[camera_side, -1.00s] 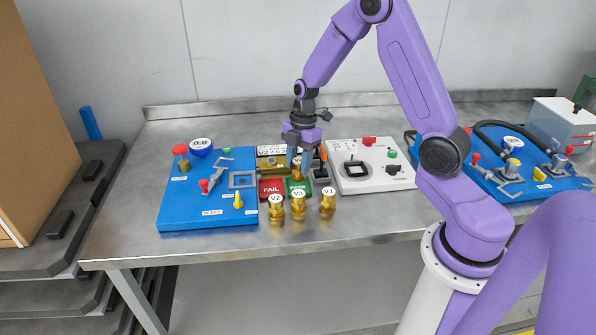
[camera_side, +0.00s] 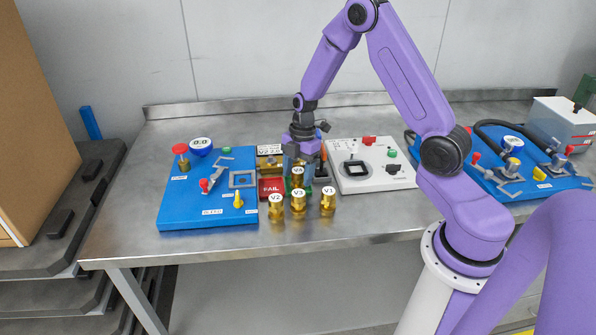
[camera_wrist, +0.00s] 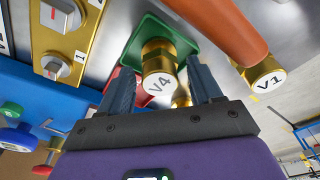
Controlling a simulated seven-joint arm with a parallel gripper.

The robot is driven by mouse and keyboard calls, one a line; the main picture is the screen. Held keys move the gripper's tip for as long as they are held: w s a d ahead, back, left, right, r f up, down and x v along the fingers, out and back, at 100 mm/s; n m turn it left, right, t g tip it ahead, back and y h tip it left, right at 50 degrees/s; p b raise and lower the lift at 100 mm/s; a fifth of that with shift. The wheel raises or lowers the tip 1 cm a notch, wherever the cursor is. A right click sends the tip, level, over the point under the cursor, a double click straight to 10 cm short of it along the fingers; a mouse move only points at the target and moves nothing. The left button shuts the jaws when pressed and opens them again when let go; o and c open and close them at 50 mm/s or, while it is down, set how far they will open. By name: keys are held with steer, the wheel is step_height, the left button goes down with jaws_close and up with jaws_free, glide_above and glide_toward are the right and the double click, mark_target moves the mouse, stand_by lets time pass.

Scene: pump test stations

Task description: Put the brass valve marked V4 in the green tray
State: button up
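The brass valve marked V4 (camera_wrist: 159,83) sits between the two fingers of my gripper (camera_wrist: 160,78) in the wrist view, its label facing the camera. The green tray (camera_wrist: 140,38) lies directly behind the valve's far end. In the side view, the valve (camera_side: 297,178) is upright under my gripper (camera_side: 299,165), in front of or over the green tray (camera_side: 317,187), and hides most of it. I cannot tell whether the valve touches the tray floor.
A red FAIL tray (camera_side: 271,189) adjoins the green tray. Valves V2 (camera_side: 277,208), V3 (camera_side: 298,205) and V1 (camera_side: 328,202) stand in front, close by. A blue test board (camera_side: 190,215) is left and a white station (camera_side: 371,166) right. An orange handle (camera_wrist: 220,30) passes beside my fingers.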

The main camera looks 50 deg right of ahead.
steer(key=shift+r, duration=0.15)
step_height(320, 180, up, 11)
steer(key=d, duration=0.2)
steer(key=s+a+r+m, duration=0.2)
steer(key=s+a+r, duration=0.2)
steer(key=s+a, duration=0.8)
steer(key=s+a+r+m+h, duration=0.1)
steer(key=s+a+m, duration=0.1)
steer(key=s, duration=1.5)
steer(key=shift+a+m, duration=0.4)
steer(key=shift+m, duration=0.3)
